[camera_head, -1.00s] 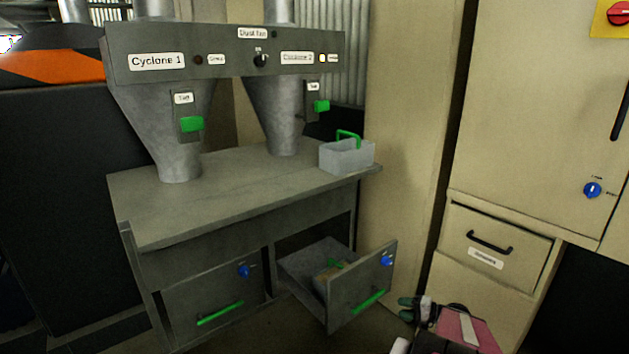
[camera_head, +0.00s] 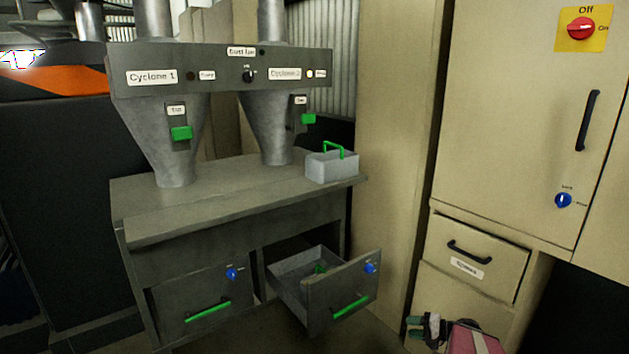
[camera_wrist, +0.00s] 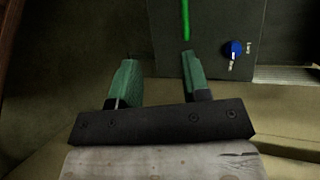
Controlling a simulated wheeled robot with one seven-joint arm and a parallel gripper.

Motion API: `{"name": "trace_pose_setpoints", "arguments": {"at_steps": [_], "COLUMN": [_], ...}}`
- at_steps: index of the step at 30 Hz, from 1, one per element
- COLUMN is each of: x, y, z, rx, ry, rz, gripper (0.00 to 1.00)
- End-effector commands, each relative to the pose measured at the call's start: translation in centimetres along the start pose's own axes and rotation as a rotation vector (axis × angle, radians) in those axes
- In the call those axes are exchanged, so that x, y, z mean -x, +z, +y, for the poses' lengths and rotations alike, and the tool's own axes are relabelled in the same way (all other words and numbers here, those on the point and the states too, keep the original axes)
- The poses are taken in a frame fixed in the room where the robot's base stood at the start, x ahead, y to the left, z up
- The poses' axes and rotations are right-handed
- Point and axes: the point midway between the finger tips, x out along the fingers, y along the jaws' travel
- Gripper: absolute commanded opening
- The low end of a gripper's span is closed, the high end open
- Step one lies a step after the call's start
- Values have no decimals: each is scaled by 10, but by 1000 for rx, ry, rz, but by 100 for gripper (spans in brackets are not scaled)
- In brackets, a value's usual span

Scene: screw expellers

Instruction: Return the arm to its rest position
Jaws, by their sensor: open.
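My gripper (camera_wrist: 154,82) is open and empty in the wrist view, with its two green fingers apart. Beyond the fingers is a dark drawer front (camera_wrist: 200,40) with a green handle and a blue knob (camera_wrist: 235,48). In the head view my gripper (camera_head: 428,328) shows at the bottom, right of the open drawer (camera_head: 330,298) and below the beige cabinet drawer. My pink and dark arm part is beside it, cut off by the lower edge.
The open drawer juts from the grey bench (camera_head: 200,215); a small green-handled item lies inside. A shut drawer (camera_head: 190,303) is at its left. A grey green-handled bin (camera_head: 332,167) stands on the bench top. A beige cabinet (camera_head: 478,255) rises at the right.

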Motion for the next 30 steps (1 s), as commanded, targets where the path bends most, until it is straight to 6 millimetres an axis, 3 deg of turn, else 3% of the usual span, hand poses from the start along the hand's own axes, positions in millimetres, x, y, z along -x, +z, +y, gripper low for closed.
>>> {"name": "trace_pose_setpoints", "arguments": {"at_steps": [14,21,30], "x": [-42,-71,-91], "y": [31,59,83], "z": [-22,-44,-83], "rx": [43,134,327], "ry": [287,601,1000], "rz": [-161,-264,-290], "gripper": [43,43,43]}}
